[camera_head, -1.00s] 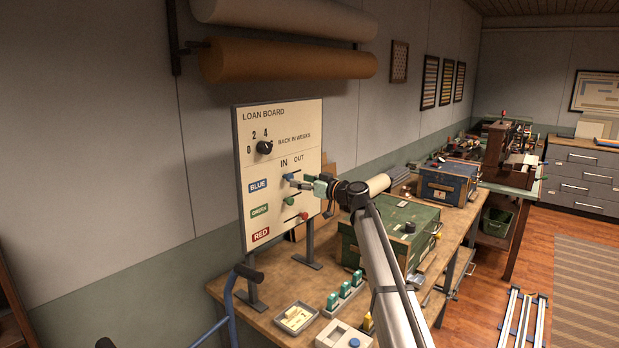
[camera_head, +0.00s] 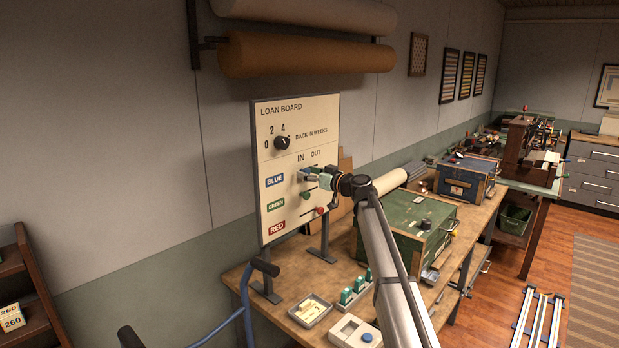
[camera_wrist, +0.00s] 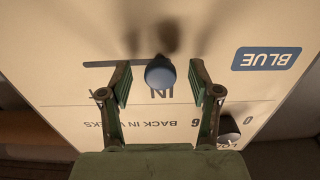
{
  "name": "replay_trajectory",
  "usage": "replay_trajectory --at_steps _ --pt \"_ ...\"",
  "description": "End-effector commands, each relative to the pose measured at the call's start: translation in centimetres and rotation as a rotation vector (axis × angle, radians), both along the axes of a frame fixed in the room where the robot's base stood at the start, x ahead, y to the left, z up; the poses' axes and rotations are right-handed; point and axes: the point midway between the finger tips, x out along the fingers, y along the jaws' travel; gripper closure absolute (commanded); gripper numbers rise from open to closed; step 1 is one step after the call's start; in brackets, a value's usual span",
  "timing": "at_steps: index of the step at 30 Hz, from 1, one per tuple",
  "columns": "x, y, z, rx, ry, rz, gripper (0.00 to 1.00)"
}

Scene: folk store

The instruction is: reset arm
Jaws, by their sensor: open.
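The loan board (camera_head: 262,150) stands upright on the bench. It has a dial (camera_head: 282,143), a green knob (camera_head: 306,195) and a red knob (camera_head: 319,210). My gripper (camera_head: 306,175) is at the blue row of the board, under the IN label. In the wrist view my gripper (camera_wrist: 158,80) is open, with one finger on each side of the blue knob (camera_wrist: 160,71). Gaps show between the knob and both fingers. The knob sits at the IN end of its slot, by the BLUE label (camera_wrist: 264,59).
A green case (camera_head: 400,235) and a blue case (camera_head: 466,178) stand on the bench (camera_head: 240,275) right of the board. Small trays (camera_head: 310,311) lie in front. A blue tubular handle (camera_head: 262,267) rises nearby.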

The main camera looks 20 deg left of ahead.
Motion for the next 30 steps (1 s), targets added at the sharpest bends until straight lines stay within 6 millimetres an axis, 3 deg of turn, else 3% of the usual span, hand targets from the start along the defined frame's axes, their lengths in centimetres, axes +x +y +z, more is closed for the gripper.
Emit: replay_trajectory --at_steps 9,14,30 --pt "0.01 0.06 0.01 0.000 0.000 0.000 0.38" --pt "0.00 0.05 0.01 0.000 0.000 0.000 0.81" --pt "0.27 0.02 -0.05 0.000 0.000 0.000 0.81"
